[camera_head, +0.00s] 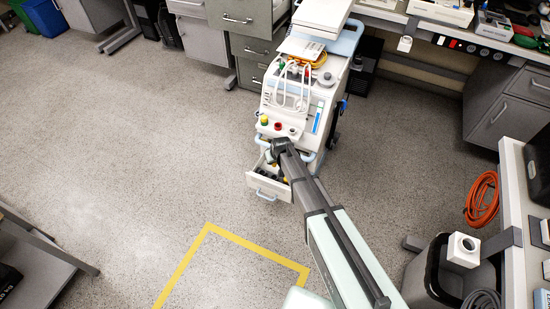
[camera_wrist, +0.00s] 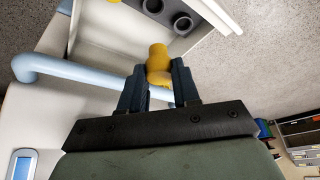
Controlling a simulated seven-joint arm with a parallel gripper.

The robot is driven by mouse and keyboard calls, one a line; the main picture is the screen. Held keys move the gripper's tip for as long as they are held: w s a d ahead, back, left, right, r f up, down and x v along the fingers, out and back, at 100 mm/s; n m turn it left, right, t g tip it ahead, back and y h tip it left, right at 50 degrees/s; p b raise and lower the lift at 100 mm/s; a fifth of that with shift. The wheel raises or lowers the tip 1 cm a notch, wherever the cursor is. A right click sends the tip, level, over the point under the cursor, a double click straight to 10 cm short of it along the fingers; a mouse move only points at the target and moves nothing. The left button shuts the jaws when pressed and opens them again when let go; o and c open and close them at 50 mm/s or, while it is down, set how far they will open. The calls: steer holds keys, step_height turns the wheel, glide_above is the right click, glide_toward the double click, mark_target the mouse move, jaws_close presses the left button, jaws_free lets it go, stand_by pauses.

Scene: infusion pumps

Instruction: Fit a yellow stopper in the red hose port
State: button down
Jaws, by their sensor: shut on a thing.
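My gripper (camera_wrist: 158,80) is shut on a yellow stopper (camera_wrist: 157,58), which stands out beyond the fingertips in the wrist view. In the head view my gripper (camera_head: 280,148) is over the front of a white pump cart (camera_head: 325,95), just above its open drawer (camera_head: 267,191). The red hose port (camera_head: 278,125) is on the cart's sloped front, just beyond my gripper. A yellow-topped port (camera_head: 264,120) is left of it and a pale port (camera_head: 292,131) right of it. The red port does not show in the wrist view.
The open drawer holds dark round pieces (camera_wrist: 182,22) and another yellow piece (camera_wrist: 114,1) at the wrist view's top edge. A pale blue handle bar (camera_wrist: 60,70) runs close behind my fingers. White cables (camera_head: 290,85) hang above the ports. The floor left of the cart is clear.

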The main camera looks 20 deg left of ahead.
step_height(320, 180, up, 19)
steer(key=shift+w+a+f, duration=0.65)
steer(key=shift+w+f, duration=0.15)
steer(key=shift+w, duration=1.35)
steer(key=shift+w+a+f, duration=0.7)
steer(key=shift+w+f, duration=0.1)
steer(key=shift+w, duration=1.35)
steer(key=shift+w+a+f, duration=0.65)
steer(key=shift+w+f, duration=0.15)
steer(key=shift+w, duration=1.35)
steer(key=shift+f, duration=1.9)
steer(key=c, duration=0.8)
jaws_free()
steer(key=shift+s, duration=0.1)
steer(key=shift+o, duration=0.3)
steer(key=shift+f, duration=0.15)
steer(key=shift+r, duration=0.2)
steer(key=v, duration=1.3)
steer(key=shift+r, duration=0.3)
